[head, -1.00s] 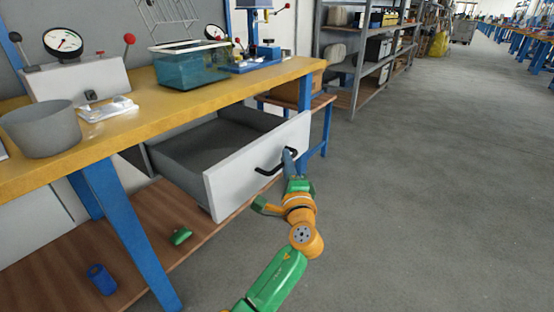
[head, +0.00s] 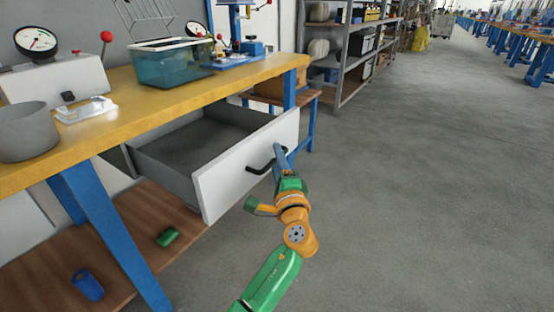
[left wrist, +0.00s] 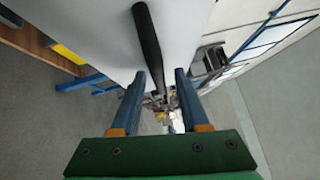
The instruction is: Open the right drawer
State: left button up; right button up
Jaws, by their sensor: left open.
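The drawer (head: 240,165) with a pale front and grey inside is pulled well out from under the yellow-topped workbench. Its black bar handle (head: 262,165) is on the front panel. The handle also shows in the left wrist view (left wrist: 148,45). My left gripper (head: 280,150) is at the handle's right end, outside the drawer front. In the left wrist view its blue fingers (left wrist: 160,88) are apart, with the handle's near end between them; I see a gap on each side. My right gripper is in no view.
The workbench top (head: 130,108) carries a grey pot (head: 27,135), a clear teal bin (head: 172,65) and a gauge box. A blue bench leg (head: 105,235) stands left of the drawer. A green item (head: 167,237) and blue item (head: 88,285) lie on the lower shelf. The floor at right is clear.

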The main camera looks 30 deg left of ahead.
pick_arm(q)
jog(key=r+v, duration=0.1)
jog(key=v, duration=0.5)
jog(key=shift+s+d+f, duration=0.3)
jog(key=shift+s+f, duration=0.05)
jog(key=shift+f, duration=0.2)
